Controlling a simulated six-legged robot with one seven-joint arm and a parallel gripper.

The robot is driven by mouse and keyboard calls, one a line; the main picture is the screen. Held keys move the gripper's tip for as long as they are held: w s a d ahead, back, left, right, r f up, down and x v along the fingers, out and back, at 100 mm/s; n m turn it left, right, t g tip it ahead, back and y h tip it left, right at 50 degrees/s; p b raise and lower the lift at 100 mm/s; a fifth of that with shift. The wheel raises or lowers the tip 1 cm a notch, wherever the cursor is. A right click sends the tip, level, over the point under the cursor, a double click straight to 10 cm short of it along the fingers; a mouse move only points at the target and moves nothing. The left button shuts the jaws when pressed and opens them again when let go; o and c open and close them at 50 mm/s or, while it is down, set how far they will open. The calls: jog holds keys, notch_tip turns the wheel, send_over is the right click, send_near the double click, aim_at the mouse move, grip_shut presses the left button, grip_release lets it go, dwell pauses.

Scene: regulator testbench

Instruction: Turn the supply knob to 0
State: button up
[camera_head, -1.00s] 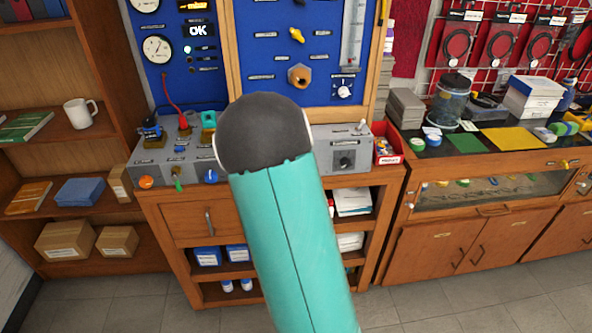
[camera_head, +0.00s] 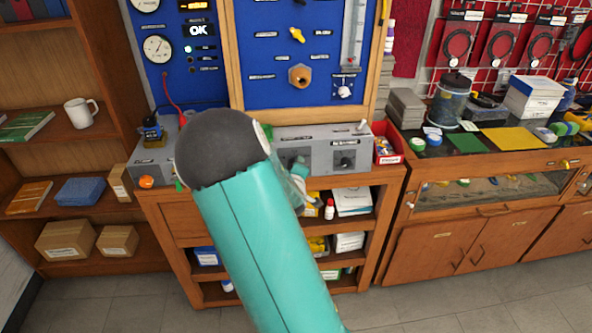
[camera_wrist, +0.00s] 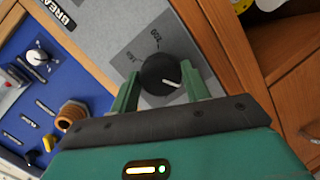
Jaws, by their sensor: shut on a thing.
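The supply knob (camera_wrist: 156,70) is round and black, with a white pointer line toward the right and slightly down in the wrist view. It sits on a darker dial plate (camera_wrist: 133,50) with printed numbers, on a grey panel. My gripper (camera_wrist: 160,75) has its two green fingers on opposite sides of the knob and is shut on it. In the head view my gripper (camera_head: 299,174) is at the front of the grey box (camera_head: 317,143), and the supply knob is hidden there behind my arm.
A second black knob (camera_head: 345,162) is to the right on the same box. A blue board (camera_head: 285,60) with a brass fitting (camera_head: 300,76) and a white knob (camera_head: 344,91) stands above. A red bin (camera_head: 388,155) is beside the box. Open shelves are below.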

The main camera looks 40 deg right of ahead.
jog(key=o, duration=1)
jog(key=v, duration=1.4)
jog(key=shift+w, duration=0.1)
jog(key=a+r+m+y, duration=0.4)
jog(key=a+y, duration=0.5)
jog(key=a, duration=0.9)
jog(key=s+a+r+g, duration=0.1)
jog(key=s+a+r, duration=0.1)
jog(key=s+r, duration=0.1)
jog(key=s+a+r+g+y, duration=0.1)
jog(key=s+a+r+g, duration=0.1)
jog(key=s, duration=0.4)
jog(key=s+a+r+g, duration=0.1)
jog(key=s+a+r, duration=0.3)
jog(key=s, duration=0.1)
jog(key=shift+s+a+g, duration=0.1)
jog(key=shift+s+g, duration=0.15)
jog(key=shift+g, duration=0.15)
